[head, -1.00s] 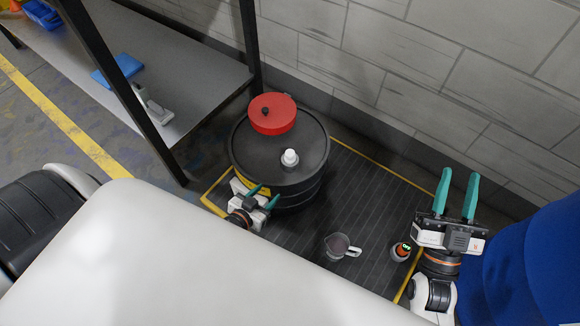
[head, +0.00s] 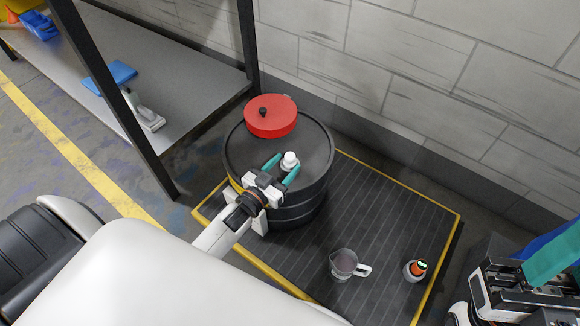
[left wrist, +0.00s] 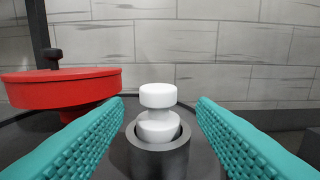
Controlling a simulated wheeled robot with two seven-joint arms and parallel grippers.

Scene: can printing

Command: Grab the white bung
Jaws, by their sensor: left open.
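The white bung (head: 289,160) stands upright in a short collar on top of the black drum (head: 315,190). In the left wrist view the bung (left wrist: 158,112) has a wide cap, a narrow neck and a round lower part sitting in a dark grey collar (left wrist: 160,155). My left gripper (head: 281,168) is open, its teal fingers on either side of the bung with gaps to both. My right gripper (head: 555,265) is at the right edge, partly cut off, with a teal finger showing; its opening is unclear.
A clear jug (head: 344,265) and a small orange-topped device (head: 415,269) stand on the dark mat (head: 385,215). A shelf (head: 190,80) is at left, a block wall behind.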

